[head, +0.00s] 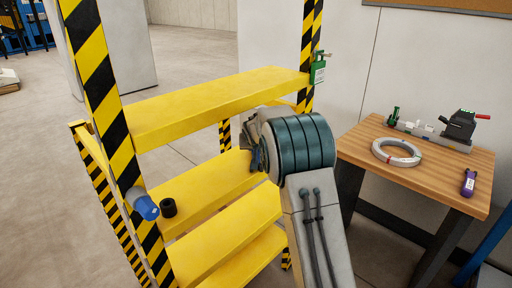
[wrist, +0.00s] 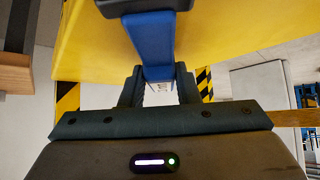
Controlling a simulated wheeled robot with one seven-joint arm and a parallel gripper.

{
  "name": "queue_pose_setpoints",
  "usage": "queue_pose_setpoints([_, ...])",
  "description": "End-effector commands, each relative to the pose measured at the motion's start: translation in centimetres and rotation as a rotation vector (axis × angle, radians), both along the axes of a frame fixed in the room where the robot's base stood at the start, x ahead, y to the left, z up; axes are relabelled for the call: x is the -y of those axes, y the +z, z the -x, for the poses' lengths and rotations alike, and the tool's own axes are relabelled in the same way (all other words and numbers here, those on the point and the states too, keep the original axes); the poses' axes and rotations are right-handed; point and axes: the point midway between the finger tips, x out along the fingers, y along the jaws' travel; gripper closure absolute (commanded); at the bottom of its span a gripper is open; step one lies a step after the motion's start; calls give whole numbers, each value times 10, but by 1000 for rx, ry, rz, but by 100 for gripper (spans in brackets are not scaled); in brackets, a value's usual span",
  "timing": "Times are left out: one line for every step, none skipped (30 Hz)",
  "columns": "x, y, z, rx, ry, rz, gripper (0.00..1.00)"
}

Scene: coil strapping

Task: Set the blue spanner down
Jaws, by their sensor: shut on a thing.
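The blue spanner (wrist: 152,42) is between the fingers of my gripper (wrist: 158,76) in the wrist view. Its blue handle runs up the picture to a dark end at the top edge. My gripper is shut on it. A yellow surface of the stand fills the view behind the spanner; I cannot tell whether they touch. In the head view, my arm hides most of the gripper, which is by the yellow beams (head: 215,98), and I cannot make out the spanner clearly there.
A wooden table (head: 420,187) holds a strapping coil (head: 397,152), a strapping tool (head: 459,127) and a purple item (head: 468,183).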

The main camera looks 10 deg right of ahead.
Motion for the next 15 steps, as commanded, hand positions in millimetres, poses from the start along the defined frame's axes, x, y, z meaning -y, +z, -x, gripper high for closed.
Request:
queue_pose_setpoints([0,1,0,1,0,0,100])
queue_pose_setpoints([0,1,0,1,0,0,100])
queue_pose_setpoints([0,0,0,1,0,0,100])
queue_pose_setpoints([0,-1,0,1,0,0,100])
queue_pose_setpoints([0,-2,0,1,0,0,100])
queue_pose_setpoints([0,-4,0,1,0,0,100])
queue_pose_setpoints([0,-4,0,0,-1,1,68])
queue_pose_setpoints([0,-3,0,0,-1,1,60])
queue_pose_setpoints([0,-3,0,0,-1,1,49])
queue_pose_setpoints([0,-3,0,0,-1,1,49])
queue_pose_setpoints([0,-3,0,0,-1,1,49])
queue_pose_setpoints([0,-3,0,0,-1,1,49])
queue_pose_setpoints([0,-3,0,0,-1,1,49])
queue_pose_setpoints([0,-3,0,0,-1,1,49])
queue_pose_setpoints([0,-3,0,0,-1,1,49])
